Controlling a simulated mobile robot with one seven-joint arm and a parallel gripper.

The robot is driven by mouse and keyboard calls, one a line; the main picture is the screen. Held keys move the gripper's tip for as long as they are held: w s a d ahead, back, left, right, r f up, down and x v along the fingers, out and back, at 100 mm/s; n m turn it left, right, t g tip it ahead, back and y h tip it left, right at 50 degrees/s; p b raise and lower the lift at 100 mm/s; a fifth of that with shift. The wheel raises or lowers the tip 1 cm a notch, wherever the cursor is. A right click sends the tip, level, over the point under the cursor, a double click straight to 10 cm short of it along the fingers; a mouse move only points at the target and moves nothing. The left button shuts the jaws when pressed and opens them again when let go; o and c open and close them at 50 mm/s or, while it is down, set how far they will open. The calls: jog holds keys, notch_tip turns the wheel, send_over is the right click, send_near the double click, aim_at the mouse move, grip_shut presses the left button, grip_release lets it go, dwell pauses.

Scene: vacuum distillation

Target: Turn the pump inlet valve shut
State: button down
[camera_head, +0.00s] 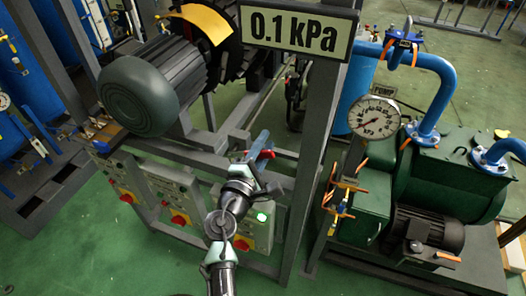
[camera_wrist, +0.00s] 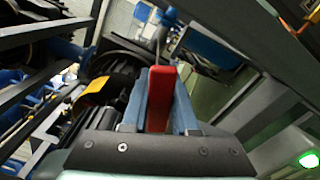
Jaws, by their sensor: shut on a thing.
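My gripper (camera_head: 263,148) is in the middle of the head view, in front of the grey frame. Its two blue fingers are shut on a red handle (camera_wrist: 160,98), seen upright between them in the wrist view. The red handle also shows at the fingertips in the head view (camera_head: 267,154). A thin grey rod shows beyond its top in the wrist view. What the handle is fixed to is mostly hidden, so I cannot tell its valve position.
A grey post (camera_head: 322,150) with a "0.1 kPa" sign (camera_head: 297,28) stands just right of my gripper. A round gauge (camera_head: 374,117) and a green pump (camera_head: 450,185) with blue pipes are farther right. Control boxes (camera_head: 174,197) with red knobs sit below left; a green light (camera_head: 262,217) glows.

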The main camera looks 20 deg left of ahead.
jog(key=shift+w+a+r+n+p, duration=0.1)
jog(key=shift+a+r+n+p, duration=0.95)
jog(key=shift+n, duration=1.2)
jog(key=shift+s+a+r+n+p, duration=0.1)
jog(key=shift+a+r+n+p, duration=0.5)
jog(key=shift+a+n+p, duration=1.35)
jog(key=shift+w+a+r+n+p, duration=0.1)
jog(key=shift+a+r+n+p, duration=0.8)
jog(key=shift+n, duration=1.7)
jog(key=shift+d+f, duration=0.1)
jog(key=shift+f, duration=0.05)
jog(key=c, duration=0.7)
grip_release()
jog(key=shift+s+a+b, duration=0.15)
jog(key=shift+s+b, duration=0.35)
jog(key=shift+s, duration=2.75)
jog(key=shift+s+a+b, duration=0.1)
jog(key=shift+s+b, duration=0.35)
jog(key=shift+s, duration=2.8)
